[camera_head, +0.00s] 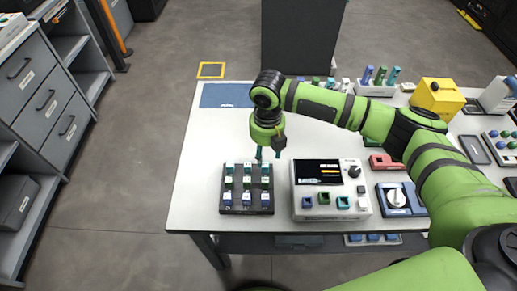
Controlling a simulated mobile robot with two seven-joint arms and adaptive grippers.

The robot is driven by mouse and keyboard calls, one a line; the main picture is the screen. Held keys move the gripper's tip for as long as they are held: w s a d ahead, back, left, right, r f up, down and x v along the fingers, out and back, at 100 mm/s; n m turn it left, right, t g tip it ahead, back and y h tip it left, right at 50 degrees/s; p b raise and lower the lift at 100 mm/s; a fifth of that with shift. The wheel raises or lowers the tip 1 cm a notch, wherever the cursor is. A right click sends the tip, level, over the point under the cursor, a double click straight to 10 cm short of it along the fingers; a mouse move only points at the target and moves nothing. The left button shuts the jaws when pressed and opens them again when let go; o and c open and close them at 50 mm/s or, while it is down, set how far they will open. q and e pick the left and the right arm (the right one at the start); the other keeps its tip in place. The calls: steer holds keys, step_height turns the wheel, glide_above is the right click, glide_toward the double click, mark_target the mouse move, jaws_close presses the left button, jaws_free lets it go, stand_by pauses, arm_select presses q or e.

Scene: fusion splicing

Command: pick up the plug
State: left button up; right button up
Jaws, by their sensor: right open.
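A black tray (247,210) near the table's front left edge holds rows of small plugs. A row of blue-and-white plugs (227,197) lies at the front, with green ones (247,182) behind. Several plugs look alike, and I cannot tell which one the task means. My right gripper (268,154) points down over the back right part of the tray, its fingers apart. I see nothing between them. The gripper partly hides the back right of the tray. My left gripper is not in view.
A white device (330,213) with a screen stands just right of the tray. A blue mat (228,95) lies at the back left. A yellow box (437,96) and a white rack (375,89) stand at the back right. The table left of the tray is clear.

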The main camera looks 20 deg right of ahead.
mark_target(265, 163)
steer(key=shift+w, duration=0.25)
steer(key=shift+f, duration=0.35)
steer(key=f+p, duration=0.2)
steer(key=shift+s+f, duration=0.3)
steer(key=shift+s, duration=0.1)
step_height(265, 163, down, 3)
steer(key=shift+w+r, duration=0.15)
steer(key=shift+r, duration=0.05)
steer(key=shift+w+f, duration=0.1)
steer(key=shift+f, duration=0.3)
steer(key=shift+c, duration=0.4)
steer(key=c, duration=0.7)
steer(key=shift+c, duration=0.8)
steer(key=shift+r, duration=0.55)
jaws_close()
step_height(265, 163, up, 3)
steer(key=shift+w+f+b, duration=0.1)
steer(key=shift+f+b, duration=0.05)
steer(key=shift+b, duration=0.35)
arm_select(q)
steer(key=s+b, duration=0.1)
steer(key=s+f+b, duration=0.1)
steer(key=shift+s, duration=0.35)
arm_select(e)
steer(key=s+d+r, duration=0.7)
steer(key=s+d, duration=0.1)
steer(key=shift+d+r, duration=0.15)
steer(key=shift+d, duration=0.25)
